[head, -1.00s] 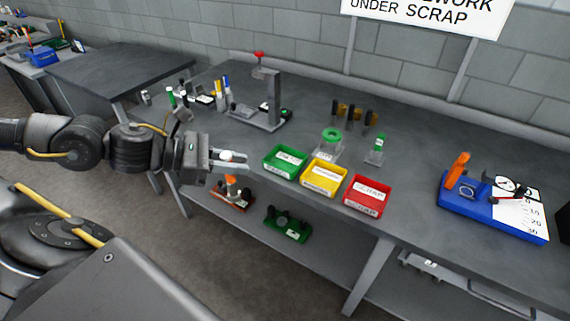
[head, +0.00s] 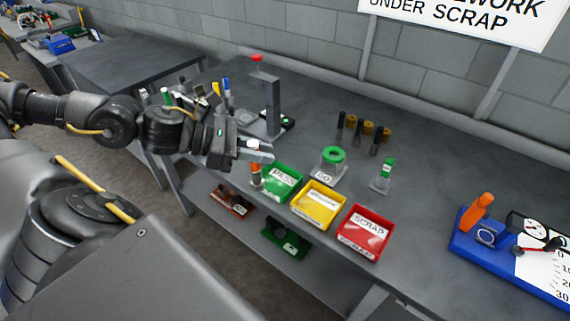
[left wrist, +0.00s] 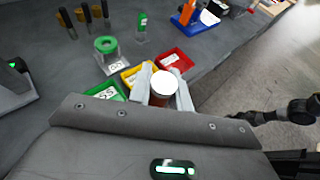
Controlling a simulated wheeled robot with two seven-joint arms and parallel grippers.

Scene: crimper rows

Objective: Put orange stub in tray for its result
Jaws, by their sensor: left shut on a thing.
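My left gripper (head: 254,150) is shut on the orange stub (head: 256,171), which has a white top and hangs upright in the head view. It is in the air at the left edge of the green tray (head: 297,190), labelled PASS. The stub's white top also shows between the fingers in the left wrist view (left wrist: 163,84). A yellow tray (head: 335,213), its label too small to read, and a red tray (head: 380,247), labelled SCRAP, follow to the right along the bench's front edge. All three trays look empty apart from labels. My right gripper is not in view.
Behind the trays stand a green ring gauge (head: 333,155) marked GO and a green-topped piece (head: 387,170). Several dark and brown pins (head: 357,131) stand further back. A grey stand (head: 272,105) is at the left, a blue dial fixture (head: 490,237) at the right.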

